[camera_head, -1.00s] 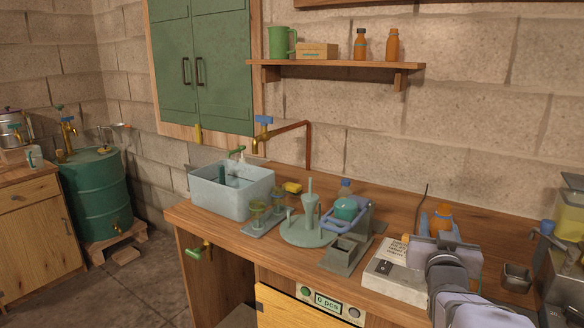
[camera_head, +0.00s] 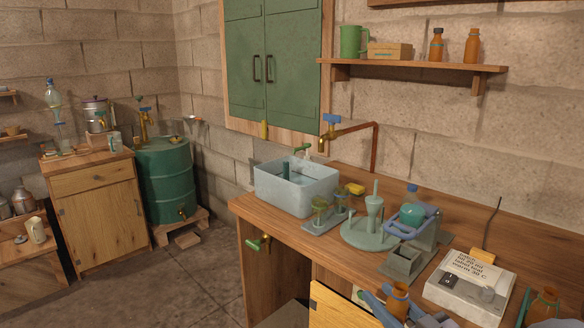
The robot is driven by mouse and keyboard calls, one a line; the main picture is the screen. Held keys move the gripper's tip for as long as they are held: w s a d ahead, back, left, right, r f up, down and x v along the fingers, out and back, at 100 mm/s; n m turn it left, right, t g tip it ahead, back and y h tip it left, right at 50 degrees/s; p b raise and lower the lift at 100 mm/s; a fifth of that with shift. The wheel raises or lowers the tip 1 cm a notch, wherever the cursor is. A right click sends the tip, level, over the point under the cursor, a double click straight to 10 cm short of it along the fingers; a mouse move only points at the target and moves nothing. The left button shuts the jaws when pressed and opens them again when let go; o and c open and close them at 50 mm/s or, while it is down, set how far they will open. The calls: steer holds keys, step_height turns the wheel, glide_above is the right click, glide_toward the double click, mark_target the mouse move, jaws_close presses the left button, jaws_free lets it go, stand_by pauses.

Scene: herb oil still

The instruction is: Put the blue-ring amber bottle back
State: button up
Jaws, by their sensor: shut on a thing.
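An amber bottle (camera_head: 398,297) is held upright in my gripper (camera_head: 400,314), which is shut on it at the bottom edge of the head view, in front of the counter. The gripper covers its lower part, and I cannot make out a blue ring on it. Another amber bottle (camera_head: 543,307) stands at the bottom right, partly cut off. Two more amber bottles stand on the wall shelf (camera_head: 420,66): one with a dark cap (camera_head: 437,46) and one with an amber top (camera_head: 473,47).
The wooden counter (camera_head: 340,232) holds a pale basin (camera_head: 296,192), a grey-green stand (camera_head: 373,228), a blue-handled device (camera_head: 413,222) and a white box with print (camera_head: 470,283). A green mug (camera_head: 351,41) and a small carton (camera_head: 389,51) share the shelf.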

steer(key=s+a+f+n+g+y+p, duration=0.1)
steer(key=s+a+f+n+g+y, duration=0.15)
steer(key=f, duration=0.35)
steer(key=s+a+f+n+g+y, duration=0.1)
steer(key=s+f+g+y, duration=0.1)
steer(key=s+f, duration=0.25)
steer(key=s+a+f+n+g+y+p, duration=0.1)
steer(key=s+f+n+g+y, duration=0.15)
steer(key=f, duration=0.35)
step_height(320, 180, up, 13)
steer(key=m+t+h+p, duration=0.5)
steer(key=t+p, duration=0.1)
steer(key=p, duration=1.2)
steer(key=shift+a+f+h, duration=0.15)
steer(key=shift+h, duration=0.25)
steer(key=shift+w, duration=0.1)
